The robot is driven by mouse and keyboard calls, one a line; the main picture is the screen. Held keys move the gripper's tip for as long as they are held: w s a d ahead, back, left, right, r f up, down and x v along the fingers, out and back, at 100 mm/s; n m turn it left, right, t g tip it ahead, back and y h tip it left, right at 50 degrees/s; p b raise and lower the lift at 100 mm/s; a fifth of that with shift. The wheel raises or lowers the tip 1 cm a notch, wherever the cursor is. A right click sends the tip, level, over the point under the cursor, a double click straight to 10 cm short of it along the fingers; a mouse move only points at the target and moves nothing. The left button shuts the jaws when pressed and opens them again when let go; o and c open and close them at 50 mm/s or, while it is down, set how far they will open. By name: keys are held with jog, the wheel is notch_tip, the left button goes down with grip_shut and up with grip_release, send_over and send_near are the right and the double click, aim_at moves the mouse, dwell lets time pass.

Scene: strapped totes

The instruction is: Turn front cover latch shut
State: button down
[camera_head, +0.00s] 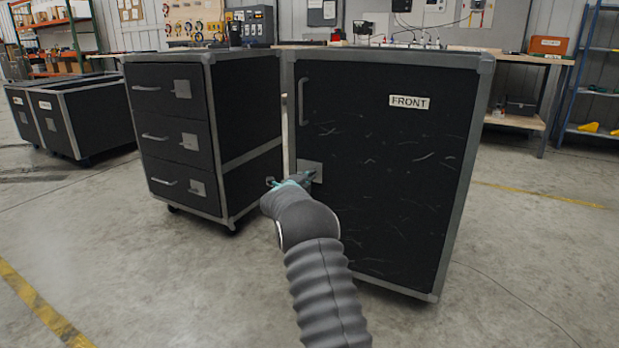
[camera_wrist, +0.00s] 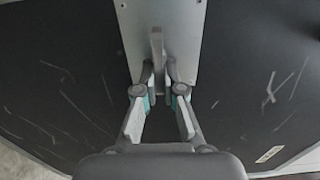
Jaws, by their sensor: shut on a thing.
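The front cover (camera_head: 390,190) is a scuffed black panel with a FRONT label (camera_head: 409,102) and a grey pull handle (camera_head: 302,101) at its upper left. The latch plate (camera_head: 311,166) is a grey square at the cover's left edge, partly behind my arm in the head view. In the wrist view the plate (camera_wrist: 185,25) lies ahead, with the latch lever (camera_wrist: 157,48) standing out from it. My gripper (camera_wrist: 157,80) is at the lever with its fingers closed in on the lever's near end. In the head view my gripper (camera_head: 307,177) is at the plate, its fingertips hard to make out.
A black drawer case (camera_head: 245,120) on casters stands just left of the cover's case, with several latches and handles on its front. More black cases (camera_head: 85,115) stand at far left. A workbench (camera_head: 520,60) and blue shelving (camera_head: 590,90) are behind. The floor in front is clear.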

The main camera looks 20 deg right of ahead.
jog(key=c, duration=1.3)
grip_release()
jog(key=v, duration=1.2)
jog(key=shift+s, duration=0.1)
